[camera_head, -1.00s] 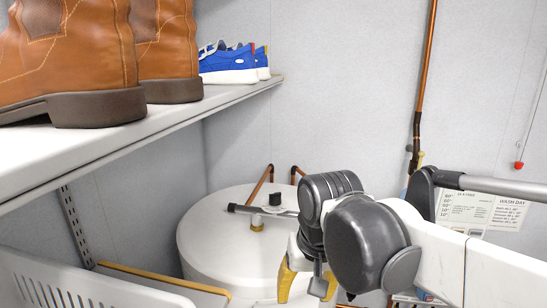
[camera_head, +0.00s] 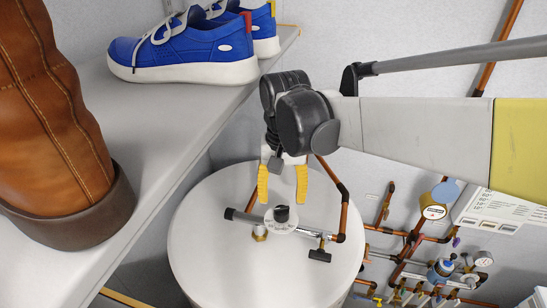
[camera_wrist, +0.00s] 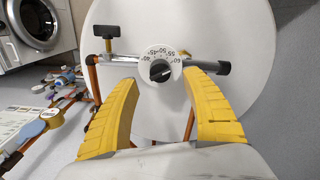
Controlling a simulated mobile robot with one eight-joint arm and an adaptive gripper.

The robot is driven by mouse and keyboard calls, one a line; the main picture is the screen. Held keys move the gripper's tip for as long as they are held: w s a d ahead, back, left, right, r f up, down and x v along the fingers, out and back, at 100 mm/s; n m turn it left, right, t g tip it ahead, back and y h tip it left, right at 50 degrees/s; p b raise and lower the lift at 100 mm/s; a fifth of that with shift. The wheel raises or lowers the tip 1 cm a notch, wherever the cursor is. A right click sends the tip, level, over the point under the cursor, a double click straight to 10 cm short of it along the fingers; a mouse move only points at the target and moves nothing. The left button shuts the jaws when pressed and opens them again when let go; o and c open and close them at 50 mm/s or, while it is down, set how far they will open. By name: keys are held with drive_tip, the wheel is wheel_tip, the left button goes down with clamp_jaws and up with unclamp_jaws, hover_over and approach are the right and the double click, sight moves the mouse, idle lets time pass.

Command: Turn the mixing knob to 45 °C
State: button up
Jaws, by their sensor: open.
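The mixing knob is a black grip (camera_head: 282,213) on a round white dial (camera_head: 279,225), set on a grey pipe over the top of a white tank (camera_head: 220,255). In the wrist view the black knob (camera_wrist: 160,71) sits in the middle of the numbered dial (camera_wrist: 160,52), whose marks include 45, 50, 55 and 60. I cannot tell which mark the knob points at. My gripper (camera_head: 282,203) is open, with yellow fingers spread just above the knob. In the wrist view the fingertips (camera_wrist: 160,83) are on either side of the knob, apart from it.
A shelf (camera_head: 165,135) with a brown boot (camera_head: 60,130) and blue shoes (camera_head: 190,45) stands close at left. Copper pipes (camera_head: 340,185) rise beside the tank. Gauges and valves (camera_head: 445,268) are on the right. A washing machine (camera_wrist: 35,25) shows in the wrist view.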

sight(282, 208)
drive_tip(key=f, duration=0.6)
drive_tip(key=shift+w+f, duration=0.2)
drive_tip(key=shift+w, duration=0.05)
drive_tip(key=c, duration=1.2)
